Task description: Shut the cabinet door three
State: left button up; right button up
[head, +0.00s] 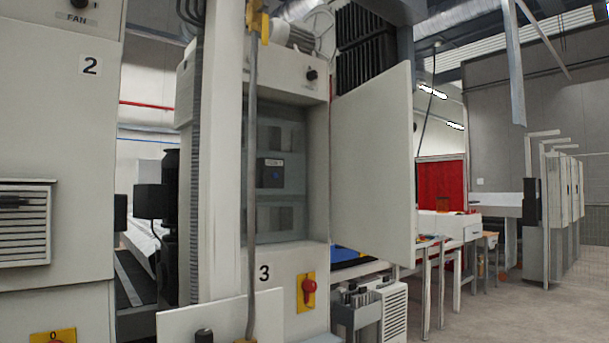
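The cabinet marked 3 (289,290) stands in the middle of the head view. Its door (372,168) is a plain pale panel standing wide open on the right side of the cabinet's opening. The opening (276,218) shows grey rails and a small dark device (270,172) inside. Neither of my grippers is in view.
A vertical metal rod (251,170) stands in front of the cabinet's left part. A red knob on a yellow plate (308,290) sits below the opening. A grey bin (357,312) stands below the door. Cabinet 2 (60,130) is at left. Open floor (510,310) lies at right.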

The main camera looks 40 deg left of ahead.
aim_at(374, 167)
jog(key=i+l+u, duration=0.15)
jog(key=u, duration=0.35)
jog(key=i+l+u, duration=0.25)
jog(key=u, duration=0.25)
jog(key=i+l+u, duration=0.15)
jog(key=l+u, duration=0.15)
jog(key=u, duration=0.2)
jog(key=i+l+u, duration=0.1)
jog(key=l+u, duration=0.25)
jog(key=u, duration=0.15)
jog(key=l+u, duration=0.45)
jog(key=l, duration=2.25)
